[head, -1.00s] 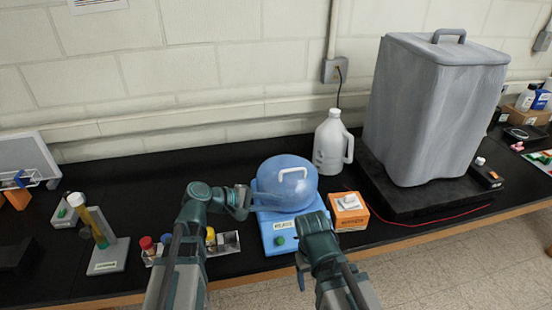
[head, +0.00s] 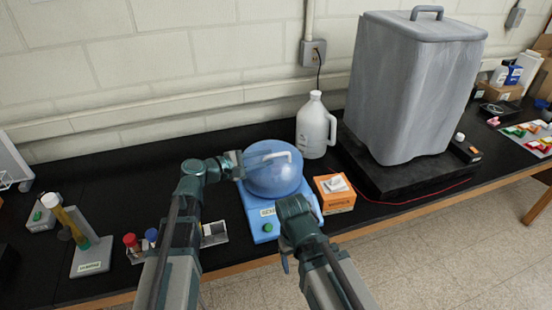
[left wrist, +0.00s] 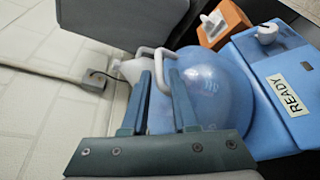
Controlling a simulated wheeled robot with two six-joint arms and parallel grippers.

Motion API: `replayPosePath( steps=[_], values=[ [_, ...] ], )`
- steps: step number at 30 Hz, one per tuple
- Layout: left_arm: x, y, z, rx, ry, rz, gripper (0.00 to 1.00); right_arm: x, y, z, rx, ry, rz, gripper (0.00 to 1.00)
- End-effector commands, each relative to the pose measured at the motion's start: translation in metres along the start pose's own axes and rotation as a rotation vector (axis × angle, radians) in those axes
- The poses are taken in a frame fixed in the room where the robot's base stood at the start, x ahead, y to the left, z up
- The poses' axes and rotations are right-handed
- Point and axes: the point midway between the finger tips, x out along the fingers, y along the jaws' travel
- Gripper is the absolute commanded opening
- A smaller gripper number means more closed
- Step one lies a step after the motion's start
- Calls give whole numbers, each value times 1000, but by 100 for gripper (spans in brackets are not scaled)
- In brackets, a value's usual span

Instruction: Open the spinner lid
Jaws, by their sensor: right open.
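The blue spinner (head: 260,222) stands on the black bench, with a READY label and a green button on its front. Its translucent blue dome lid (head: 268,180) sits down on the base, with a white handle (head: 277,155) on top. My left gripper (head: 240,164) is at the lid's upper left.
An orange box (head: 334,195) stands close to the spinner's right. A white jug (head: 315,128) is behind, and a large grey container (head: 410,90) is at the right. A tube rack (head: 214,235) and a tilted tube on a stand (head: 92,256) are at the left.

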Motion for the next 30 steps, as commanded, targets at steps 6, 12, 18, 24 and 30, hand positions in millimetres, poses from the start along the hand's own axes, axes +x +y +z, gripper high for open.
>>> replayPosePath(
  steps=[6,12,18,24,30],
  values=[
    [33,0,-1,0,-2,-1,27,8,-1,0,0,0,0,73],
    [44,0,0,-1,-1,0,27,9,-1,-1,0,0,0,73],
    [45,0,0,-1,0,0,27,9,-1,-1,0,0,0,73],
    [45,0,0,0,0,0,11,9,-1,-1,0,0,0,73],
    [45,0,0,0,0,0,0,9,-1,-1,0,0,0,73]
  ],
)
